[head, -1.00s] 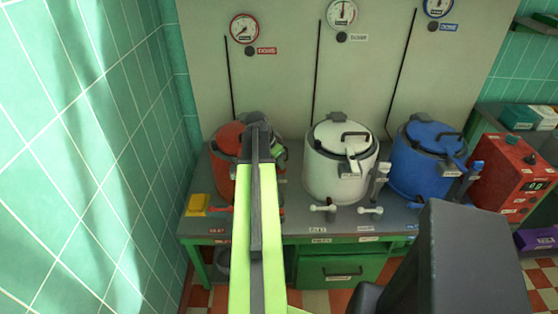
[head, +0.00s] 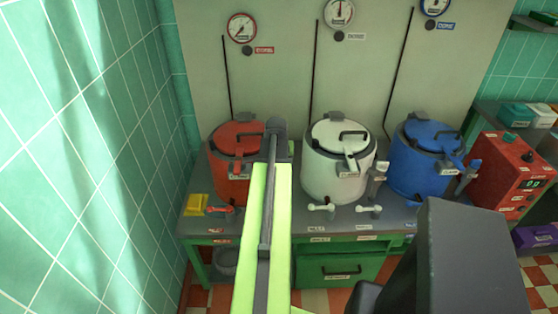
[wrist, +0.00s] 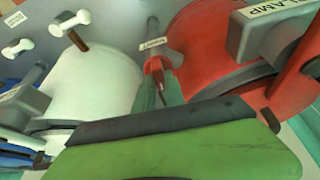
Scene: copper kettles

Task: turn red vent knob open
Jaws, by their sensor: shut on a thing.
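The red kettle (head: 232,160) stands at the left end of the grey bench, and its right side is partly covered by my arm in the head view. In the wrist view the red kettle (wrist: 215,45) is at the upper right. The red vent knob (wrist: 154,65) is beside it, below a small white label. My gripper (wrist: 158,82) is shut on the knob, with a teal finger on each side of it. In the head view the knob and my fingers are hidden behind my arm. I cannot tell how far the knob is turned.
A white kettle (head: 337,170) stands close to the right of my arm, with a blue kettle (head: 420,165) beyond it. A red control box (head: 512,175) is at the far right.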

